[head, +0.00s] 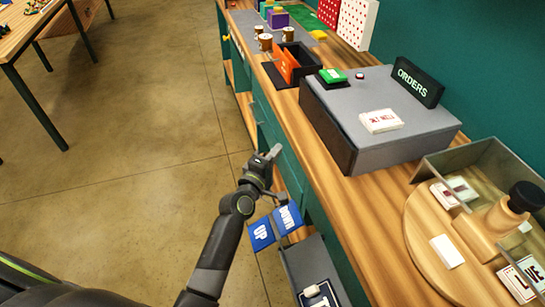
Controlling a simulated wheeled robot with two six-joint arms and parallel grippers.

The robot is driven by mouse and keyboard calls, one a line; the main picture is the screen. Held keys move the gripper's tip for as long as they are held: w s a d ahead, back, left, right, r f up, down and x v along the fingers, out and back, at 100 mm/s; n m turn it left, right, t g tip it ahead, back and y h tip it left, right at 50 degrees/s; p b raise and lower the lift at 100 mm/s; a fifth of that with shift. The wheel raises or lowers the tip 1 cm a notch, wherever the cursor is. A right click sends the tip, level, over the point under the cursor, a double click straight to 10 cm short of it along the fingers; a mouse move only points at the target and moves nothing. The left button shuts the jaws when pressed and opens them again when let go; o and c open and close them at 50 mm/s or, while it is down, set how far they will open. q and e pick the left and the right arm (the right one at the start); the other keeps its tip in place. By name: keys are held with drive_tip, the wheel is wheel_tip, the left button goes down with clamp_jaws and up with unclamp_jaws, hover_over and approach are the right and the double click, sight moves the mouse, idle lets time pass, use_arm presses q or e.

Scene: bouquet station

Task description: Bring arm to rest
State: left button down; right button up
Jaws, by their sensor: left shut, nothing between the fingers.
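My left arm comes in from the bottom of the head view. Its gripper (272,154) is shut and empty, held over the floor just in front of the counter's front edge. Below and right of it, two blue signs show, one reading UP (261,234) and one reading DOWN (288,217). My wrist is close to these signs; I cannot tell whether it touches them. My right gripper is not in view.
The wooden counter (375,200) runs along the right. It bears a grey box (340,120) with an ORDERS sign (417,82), a round wooden board (425,235) with a stamp (500,222), and cups. A table (25,35) stands at upper left. The floor (130,130) between is clear.

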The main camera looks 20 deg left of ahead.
use_arm(q)
drive_tip(key=shift+s, duration=0.6)
drive_tip(key=s+a+f+m+g+y, duration=0.25)
drive_tip(key=s+a+m+g, duration=0.25)
drive_tip(key=s, duration=0.7)
drive_tip(key=s+a+f+m+g+y, duration=0.1)
drive_tip(key=s+a+f+m+g, duration=0.35)
drive_tip(key=s, duration=0.75)
drive_tip(key=s+a+f+m+g+y, duration=0.2)
drive_tip(key=s+a+m+g, duration=0.35)
drive_tip(key=s, duration=0.65)
wheel_tip(320, 180, down, 24)
drive_tip(key=s+f+g+h, duration=0.1)
drive_tip(key=s+f, duration=1.4)
drive_tip(key=f, duration=0.1)
drive_tip(key=shift+d+f, duration=0.25)
drive_tip(key=shift+f, duration=0.05)
